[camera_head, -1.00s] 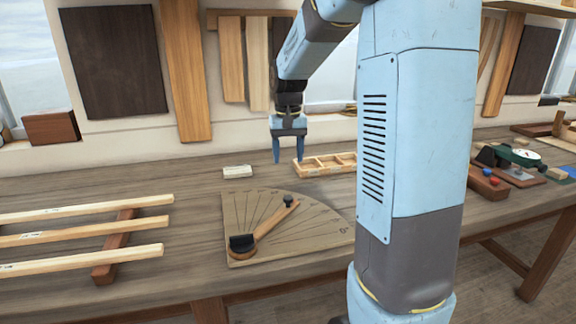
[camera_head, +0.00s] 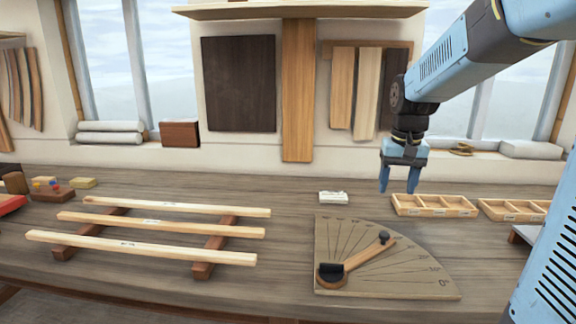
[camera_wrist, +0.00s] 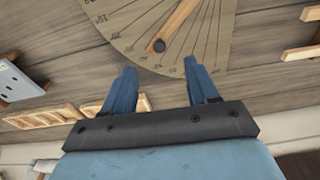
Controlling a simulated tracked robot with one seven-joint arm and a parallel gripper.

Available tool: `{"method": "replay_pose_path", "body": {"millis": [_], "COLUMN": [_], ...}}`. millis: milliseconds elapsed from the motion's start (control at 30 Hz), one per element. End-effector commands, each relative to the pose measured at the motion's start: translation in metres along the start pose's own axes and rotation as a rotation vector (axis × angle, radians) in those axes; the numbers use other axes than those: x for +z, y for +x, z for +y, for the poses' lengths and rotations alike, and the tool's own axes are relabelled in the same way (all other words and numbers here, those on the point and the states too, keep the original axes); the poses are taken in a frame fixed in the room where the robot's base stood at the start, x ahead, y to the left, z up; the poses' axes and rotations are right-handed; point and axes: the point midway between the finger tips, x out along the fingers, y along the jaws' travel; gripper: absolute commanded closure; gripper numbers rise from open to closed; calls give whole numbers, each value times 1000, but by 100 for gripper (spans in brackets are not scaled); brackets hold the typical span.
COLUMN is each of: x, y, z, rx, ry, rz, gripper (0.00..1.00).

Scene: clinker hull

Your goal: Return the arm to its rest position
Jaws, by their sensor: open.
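My gripper (camera_head: 400,186) hangs from my blue arm above the back of the bench, fingers pointing down, open and empty. In the wrist view my gripper (camera_wrist: 162,92) shows two blue fingers spread apart with nothing between them. Below it in the head view lies a quarter-round angle board (camera_head: 420,284) with fanned lines and a pivoting wooden arm (camera_head: 362,258) that has a dark knob. The board (camera_wrist: 135,28) also shows beyond the fingertips in the wrist view. My gripper appears apart from everything around it.
Three pale strips (camera_head: 160,232) rest on two brown bearers (camera_head: 212,258) at left. Wall boards (camera_head: 298,90) and a shelf (camera_head: 300,11) are behind.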

Motion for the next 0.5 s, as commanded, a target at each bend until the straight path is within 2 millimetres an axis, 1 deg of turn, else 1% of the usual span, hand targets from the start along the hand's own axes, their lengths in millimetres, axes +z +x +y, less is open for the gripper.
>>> {"method": "replay_pose_path", "body": {"millis": [33, 200, 300, 500], "x": [13, 51, 73, 118], "y": [-8, -27, -35, -45], "z": [-1, -4, -4, -5], "rx": [-2, -8, -12, -22], "ry": [-8, -38, -54, -87], "rz": [25, 96, 138, 220], "gripper": [41, 41, 41, 41]}}
